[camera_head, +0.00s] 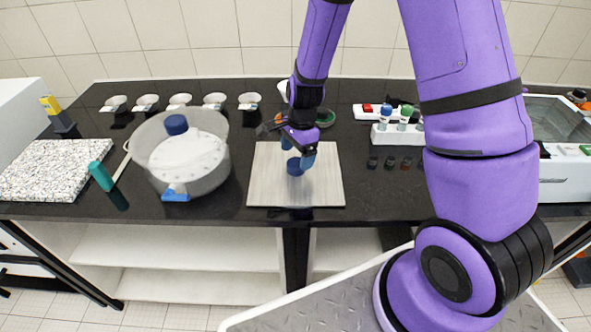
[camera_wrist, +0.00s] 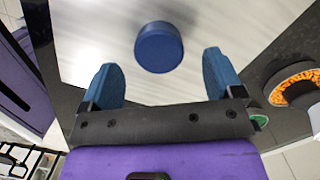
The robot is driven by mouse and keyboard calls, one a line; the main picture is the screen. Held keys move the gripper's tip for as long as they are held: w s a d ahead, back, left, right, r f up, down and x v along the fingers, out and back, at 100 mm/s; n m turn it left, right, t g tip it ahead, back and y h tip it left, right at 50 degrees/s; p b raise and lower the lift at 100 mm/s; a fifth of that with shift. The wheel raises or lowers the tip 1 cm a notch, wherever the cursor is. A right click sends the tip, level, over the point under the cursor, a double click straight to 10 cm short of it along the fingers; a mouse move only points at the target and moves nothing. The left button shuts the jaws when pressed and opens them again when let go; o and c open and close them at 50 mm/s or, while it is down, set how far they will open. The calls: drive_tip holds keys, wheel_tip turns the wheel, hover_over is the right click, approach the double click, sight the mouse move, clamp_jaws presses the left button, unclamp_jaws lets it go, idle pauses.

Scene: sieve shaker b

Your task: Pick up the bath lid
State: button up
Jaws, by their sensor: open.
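The bath lid (camera_head: 262,185) appears to be the pale brushed square plate lying flat on the dark bench, with a round blue knob (camera_head: 295,168) near its middle. The plate also fills much of the wrist view (camera_wrist: 95,30), with the blue knob (camera_wrist: 159,47) on it. My gripper (camera_head: 297,153) is above the plate, pointing down at the knob. In the wrist view my gripper (camera_wrist: 158,70) is open and empty, its blue fingers spread wider than the knob. The knob shows between and beyond the fingertips, with no visible contact.
A large round pot (camera_head: 205,182) with a white, blue-knobbed top stands left of the plate. A white bath-like device (camera_head: 565,178) is at the far right. A white rack (camera_head: 392,136) with bottles stands right of the plate, with several small dark caps before it. Several small dishes line the back left.

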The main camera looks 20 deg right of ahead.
sight(296, 162)
drive_tip(key=shift+s+a+f, duration=0.1)
drive_tip(key=shift+a+f, duration=0.1)
drive_tip(key=shift+f, duration=1.6)
drive_tip(key=shift+c, duration=0.2)
drive_tip(key=c, duration=1.3)
drive_tip(key=shift+c, duration=0.2)
drive_tip(key=shift+r, duration=0.1)
